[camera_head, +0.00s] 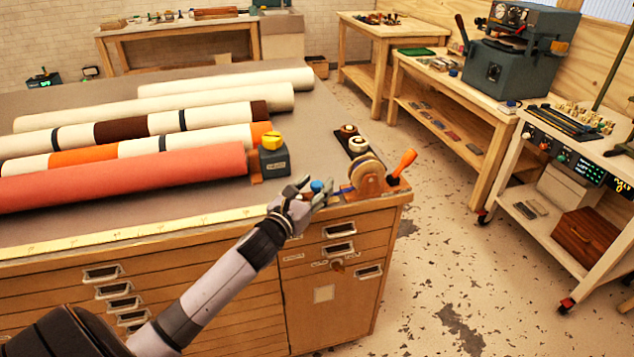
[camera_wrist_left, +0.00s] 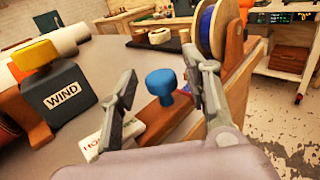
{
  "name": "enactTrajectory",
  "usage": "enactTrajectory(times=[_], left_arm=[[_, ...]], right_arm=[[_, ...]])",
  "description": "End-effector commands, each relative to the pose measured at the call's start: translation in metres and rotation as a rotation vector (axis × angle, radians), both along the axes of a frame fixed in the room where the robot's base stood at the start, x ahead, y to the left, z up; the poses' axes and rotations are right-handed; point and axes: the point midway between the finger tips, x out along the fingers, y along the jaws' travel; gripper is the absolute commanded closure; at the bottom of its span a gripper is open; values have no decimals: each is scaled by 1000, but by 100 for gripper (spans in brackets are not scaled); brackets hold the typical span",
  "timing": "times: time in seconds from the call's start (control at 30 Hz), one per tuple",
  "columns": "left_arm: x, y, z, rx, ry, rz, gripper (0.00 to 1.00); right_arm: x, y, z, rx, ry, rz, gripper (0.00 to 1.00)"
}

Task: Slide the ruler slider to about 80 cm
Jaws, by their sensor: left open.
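The pale yellow ruler strip (camera_head: 110,237) runs along the front edge of the table. A blue round knob (camera_head: 317,186) stands near the strip's right end; it also shows in the left wrist view (camera_wrist_left: 161,82). The knob looks like the slider's handle, but its mounting is partly hidden. My left gripper (camera_head: 321,191) is open with its fingers around the knob, one on each side; in the left wrist view (camera_wrist_left: 159,66) gaps show between knob and fingers. The ruler's figures are too small to read. My right gripper is not in view.
An orange-handled crank wheel (camera_head: 368,178) stands right of the knob at the table corner. A dark block with a yellow top (camera_head: 274,160), marked WIND in the left wrist view (camera_wrist_left: 62,95), stands behind left. Several rolls, one salmon (camera_head: 125,177), cover the tabletop's left side.

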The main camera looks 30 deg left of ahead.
Motion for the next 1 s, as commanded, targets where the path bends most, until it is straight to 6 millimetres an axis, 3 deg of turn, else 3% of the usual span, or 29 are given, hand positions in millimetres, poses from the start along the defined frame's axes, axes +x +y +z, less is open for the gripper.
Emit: enactTrajectory(times=[0.17,0.47,1.0], left_arm=[[11,0,0,-2,1,0,56],[12,0,0,-1,1,-1,57],[12,0,0,-1,1,-1,93]], right_arm=[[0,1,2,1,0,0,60],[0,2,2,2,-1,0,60],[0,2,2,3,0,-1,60]])
